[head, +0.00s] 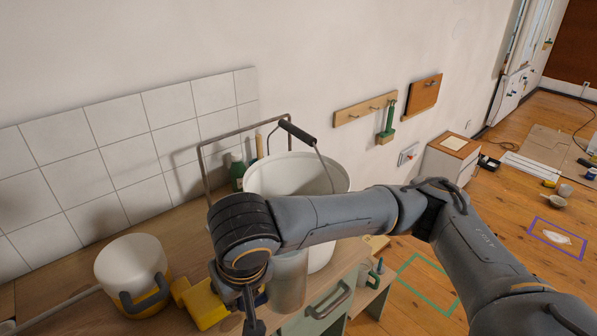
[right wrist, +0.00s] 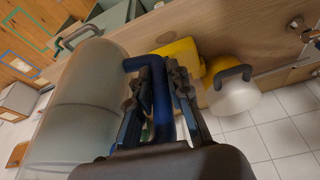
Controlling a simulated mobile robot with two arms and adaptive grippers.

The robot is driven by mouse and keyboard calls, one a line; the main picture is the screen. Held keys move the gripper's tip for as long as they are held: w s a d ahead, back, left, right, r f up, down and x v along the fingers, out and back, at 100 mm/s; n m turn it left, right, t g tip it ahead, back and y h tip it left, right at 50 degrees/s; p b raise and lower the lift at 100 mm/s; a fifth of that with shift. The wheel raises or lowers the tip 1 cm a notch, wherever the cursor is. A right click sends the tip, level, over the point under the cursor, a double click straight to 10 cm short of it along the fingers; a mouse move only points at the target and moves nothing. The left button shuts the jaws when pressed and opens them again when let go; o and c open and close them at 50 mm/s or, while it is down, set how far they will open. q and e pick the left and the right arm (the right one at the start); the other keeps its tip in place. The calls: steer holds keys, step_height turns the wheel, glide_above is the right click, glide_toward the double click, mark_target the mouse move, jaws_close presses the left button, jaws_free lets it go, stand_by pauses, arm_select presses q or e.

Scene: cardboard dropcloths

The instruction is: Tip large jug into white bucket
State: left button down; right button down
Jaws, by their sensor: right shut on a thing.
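The white bucket (head: 270,179) stands upright on the wooden counter, with its mouth up and its wire handle raised. The large jug (head: 289,283) is grey and translucent, in front of the bucket in the head view, partly hidden by my right arm. It looks about upright; I cannot tell whether it touches the counter. In the right wrist view the jug (right wrist: 80,105) fills the left side, and its dark blue handle (right wrist: 131,64) runs between my fingers. My right gripper (right wrist: 158,85) is shut on this handle. My left gripper is not in view.
A white-and-yellow container with a dark handle (head: 130,263) stands at the left of the counter (head: 85,247). A yellow object (head: 205,305) lies between it and the jug. A metal frame (head: 203,165) and a green bottle (head: 237,172) are behind the bucket, near the tiled wall.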

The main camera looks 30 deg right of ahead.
steer(key=r+n+p, duration=0.2)
steer(key=p, duration=0.1)
steer(key=w+d+r+n+y+p, duration=0.1)
steer(key=r+n+p, duration=0.1)
steer(key=r+p, duration=0.1)
steer(key=w+d+r+n+p, duration=0.1)
steer(key=r+n+p, duration=0.2)
steer(key=shift+d+g+y, duration=0.2)
steer(key=shift+g+y, duration=0.2)
steer(key=d+r+n+p, duration=0.1)
steer(key=w+d+r+n+p, duration=0.1)
steer(key=n+p, duration=0.1)
steer(key=shift+r+g+y, duration=0.3)
steer(key=shift+y, duration=0.1)
